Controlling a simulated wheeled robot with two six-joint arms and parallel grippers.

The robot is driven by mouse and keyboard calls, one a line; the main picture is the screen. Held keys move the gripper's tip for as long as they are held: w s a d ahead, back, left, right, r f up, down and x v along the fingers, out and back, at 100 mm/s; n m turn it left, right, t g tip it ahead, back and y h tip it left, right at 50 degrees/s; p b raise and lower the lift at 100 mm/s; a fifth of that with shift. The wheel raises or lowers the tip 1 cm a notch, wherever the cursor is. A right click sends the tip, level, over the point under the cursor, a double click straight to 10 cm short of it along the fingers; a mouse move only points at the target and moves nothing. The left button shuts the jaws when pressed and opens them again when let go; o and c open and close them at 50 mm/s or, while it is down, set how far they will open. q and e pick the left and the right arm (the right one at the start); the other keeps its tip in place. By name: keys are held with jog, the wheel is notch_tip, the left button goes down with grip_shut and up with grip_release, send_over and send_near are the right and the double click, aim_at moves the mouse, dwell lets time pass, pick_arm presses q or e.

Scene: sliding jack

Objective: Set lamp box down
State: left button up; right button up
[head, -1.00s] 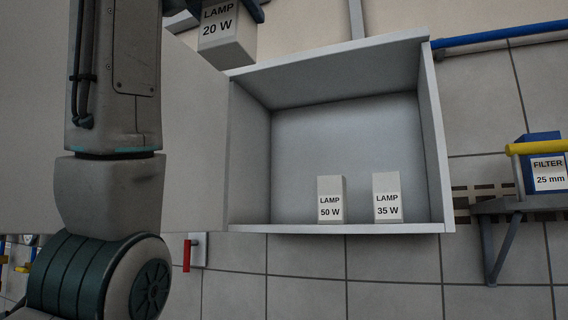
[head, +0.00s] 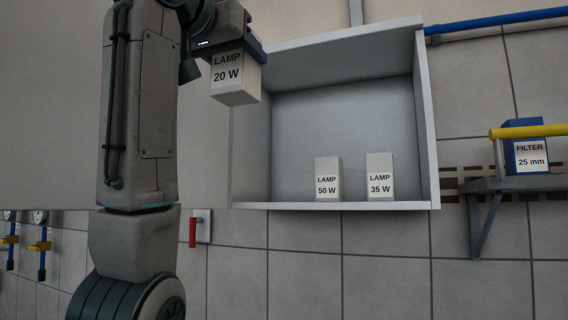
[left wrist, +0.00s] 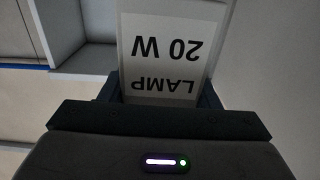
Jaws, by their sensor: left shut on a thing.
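A white box labelled LAMP 20 W (head: 235,82) hangs in my left gripper (head: 240,50), in front of the upper left corner of the open wall cabinet (head: 265,160). In the left wrist view the lamp box (left wrist: 165,50) fills the space between the fingers of my left gripper (left wrist: 160,95), its label upside down. The gripper is shut on it. Two similar boxes stand upright on the cabinet floor: LAMP 50 W (head: 328,178) and LAMP 35 W (head: 380,177). My right gripper is not in view.
The cabinet floor is free left of the 50 W box. At the right, a blue FILTER 25 mm box (head: 530,157) sits on a bracket shelf (head: 510,184) beside a yellow bar (head: 528,131). A red handle (head: 193,232) is below the cabinet.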

pick_arm(q)
jog(key=w+f, duration=1.5)
jog(key=f, duration=0.3)
jog(key=w+a+f, duration=0.2)
jog(key=f, duration=1.2)
jog(key=w+a+f, duration=0.1)
jog(key=w+f, duration=0.2)
jog(key=f, duration=1.1)
jog(key=s+a+f+n+y, duration=0.15)
jog(key=s+f, duration=0.35)
jog(key=f, duration=0.7)
jog(key=s+a+f+y, duration=0.1)
jog(key=s+a+f, duration=0.3)
jog(key=f, duration=0.8)
jog(key=s+a+f+n+y, duration=0.1)
jog(key=s+a+f+y, duration=0.1)
jog(key=s+f, duration=0.4)
jog(key=s+a+f+n+t+y, duration=0.1)
jog(key=s+f, duration=0.6)
jog(key=s, duration=0.8)
jog(key=shift+a+f+n+y, duration=0.2)
jog(key=shift+a+n+y, duration=0.2)
jog(key=shift+a, duration=0.2)
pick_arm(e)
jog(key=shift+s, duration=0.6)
